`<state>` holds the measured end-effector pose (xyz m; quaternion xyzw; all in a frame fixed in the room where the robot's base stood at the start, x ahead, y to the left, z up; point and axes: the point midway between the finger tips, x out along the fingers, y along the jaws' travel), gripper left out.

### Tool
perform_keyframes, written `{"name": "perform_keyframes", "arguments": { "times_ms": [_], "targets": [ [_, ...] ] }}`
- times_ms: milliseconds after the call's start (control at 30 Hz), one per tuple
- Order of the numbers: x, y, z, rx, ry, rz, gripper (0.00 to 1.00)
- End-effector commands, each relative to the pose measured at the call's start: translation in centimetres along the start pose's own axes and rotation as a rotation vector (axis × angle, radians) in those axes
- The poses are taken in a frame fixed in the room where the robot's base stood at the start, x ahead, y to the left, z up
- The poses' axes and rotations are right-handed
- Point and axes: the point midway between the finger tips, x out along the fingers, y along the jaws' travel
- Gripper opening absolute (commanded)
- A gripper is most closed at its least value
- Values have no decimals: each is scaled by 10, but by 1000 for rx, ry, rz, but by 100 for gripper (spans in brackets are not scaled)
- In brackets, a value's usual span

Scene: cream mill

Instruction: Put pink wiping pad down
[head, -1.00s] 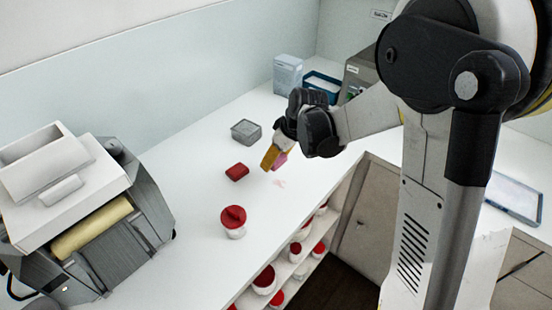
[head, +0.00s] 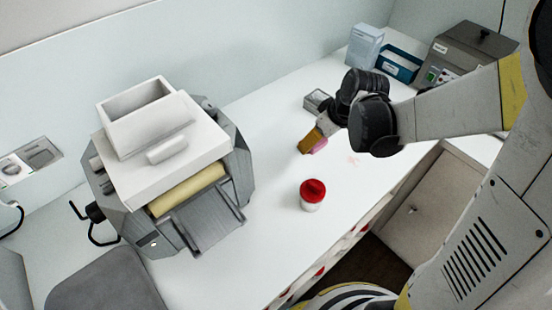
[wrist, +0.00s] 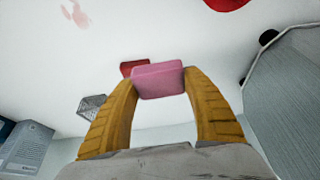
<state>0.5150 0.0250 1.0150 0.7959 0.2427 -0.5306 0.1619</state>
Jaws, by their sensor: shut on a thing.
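My gripper (head: 313,146) is shut on the pink wiping pad (wrist: 158,80), which sits between its two yellow fingertips in the wrist view. In the head view, the pad's pink edge (head: 320,146) shows beside the fingers. The gripper is over the white counter (head: 265,170). Whether the pad touches the counter is hard to tell. A red block-like pad (wrist: 132,66) shows just behind the pink pad in the wrist view; in the head view my gripper hides it. A faint pink smear (head: 352,160) lies on the counter right of the gripper.
A red-lidded white jar (head: 312,195) stands in front of the gripper. A grey container (head: 317,101) is behind it. A grey machine with a yellow roller (head: 188,190) stands left. A pale box (head: 365,46), blue bin (head: 401,64) and grey device (head: 466,52) are at the back.

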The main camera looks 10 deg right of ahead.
Motion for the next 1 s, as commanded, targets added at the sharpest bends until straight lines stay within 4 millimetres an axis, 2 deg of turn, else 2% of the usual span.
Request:
{"name": "perform_keyframes", "arguments": {
  "times_ms": [33,100,333,533,767,1000],
  "targets": [
    [16,-12,-5,-7,1,-2,18],
    [31,-24,-12,-8,1,-2,18],
    [64,-55,-30,-3,1,-1,18],
    [75,-61,-32,0,1,0,18],
    [106,-60,-19,0,1,0,18],
    [106,-60,-18,0,1,0,18]
  ]
}}
